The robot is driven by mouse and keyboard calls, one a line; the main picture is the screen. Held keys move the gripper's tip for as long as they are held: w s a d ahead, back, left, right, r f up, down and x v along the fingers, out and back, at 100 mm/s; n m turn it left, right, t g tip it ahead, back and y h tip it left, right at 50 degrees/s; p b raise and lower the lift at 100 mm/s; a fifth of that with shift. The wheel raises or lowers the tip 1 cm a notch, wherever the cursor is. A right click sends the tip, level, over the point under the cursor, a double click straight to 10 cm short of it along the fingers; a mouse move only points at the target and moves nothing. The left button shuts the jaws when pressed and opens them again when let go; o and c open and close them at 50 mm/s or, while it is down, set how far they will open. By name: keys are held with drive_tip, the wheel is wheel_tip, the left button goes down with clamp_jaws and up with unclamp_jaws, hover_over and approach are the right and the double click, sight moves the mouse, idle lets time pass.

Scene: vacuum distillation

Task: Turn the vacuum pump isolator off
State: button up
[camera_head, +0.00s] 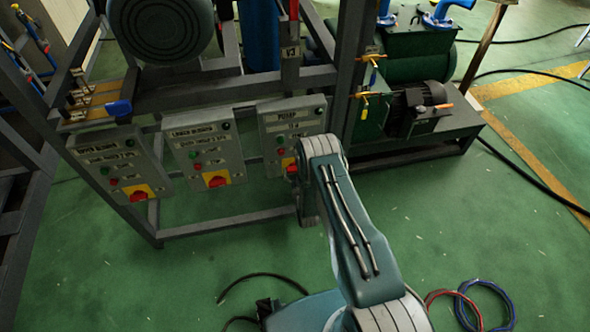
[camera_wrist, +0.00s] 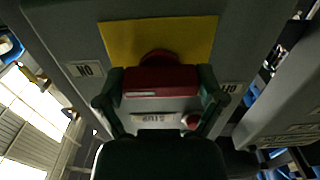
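The pump panel (camera_head: 290,117) is the rightmost of three grey control boxes on the frame. Its red isolator handle (camera_wrist: 160,80) sits on a yellow plate (camera_wrist: 118,38) in the wrist view. The handle lies crosswise, with a pale mark near its left end, on the side of the upside-down ON label (camera_wrist: 86,70). A second label (camera_wrist: 232,88) on the right is partly covered. My gripper (camera_wrist: 161,80) has one finger at each end of the handle, seemingly touching both. In the head view my arm hides most of the gripper and handle.
The lower blower panel (camera_head: 203,146) and another panel (camera_head: 120,165) stand to the left, each with a red knob on yellow. A red stop button (camera_wrist: 192,121) is close to my right finger.

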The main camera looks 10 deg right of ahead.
drive_tip(key=shift+n, duration=0.3)
drive_tip(key=n, duration=0.3)
drive_tip(key=shift+n, duration=0.4)
drive_tip(key=n, duration=0.9)
drive_tip(key=shift+a+n, duration=0.1)
drive_tip(key=shift+n, duration=2.2)
drive_tip(key=shift+f, duration=0.15)
drive_tip(key=o, duration=0.8)
drive_tip(key=shift+s, duration=0.1)
